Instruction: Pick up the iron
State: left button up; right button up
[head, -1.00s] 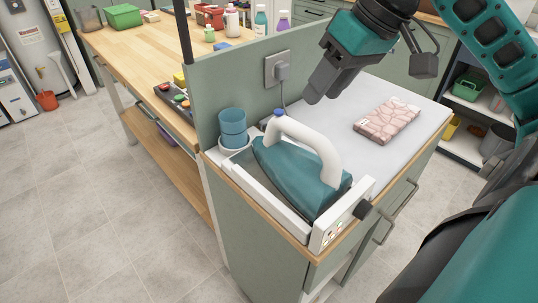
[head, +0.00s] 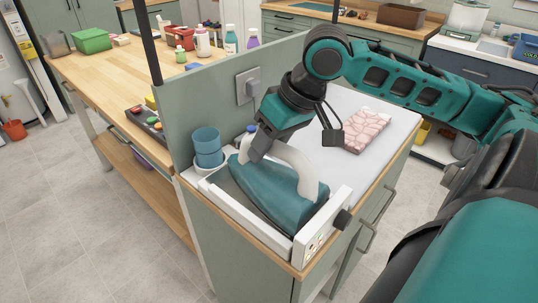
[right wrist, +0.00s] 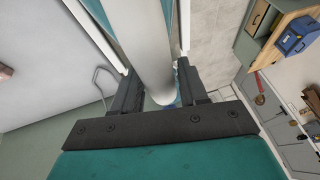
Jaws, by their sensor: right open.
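The iron (head: 262,194) has a teal body and a white arched handle (head: 302,166). It rests on a white base (head: 322,228) with a small control panel, at the near end of the counter. My right gripper (head: 257,152) is open at the rear part of the handle, pointing down. In the right wrist view the white handle (right wrist: 150,45) runs between the two open fingers of my right gripper (right wrist: 158,88). I cannot tell whether either finger touches it. My left gripper is not in view.
A green panel (head: 205,110) with a wall plug (head: 248,86) stands behind the iron. Stacked blue cups (head: 207,146) are just left of it. A folded pink patterned cloth (head: 368,130) lies on the white ironing surface (head: 398,122). A wooden table (head: 110,75) is beyond the panel.

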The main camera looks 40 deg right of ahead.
jog(key=shift+x, duration=0.95)
grip_shut()
dwell(0.7)
jog(key=shift+r, duration=0.15)
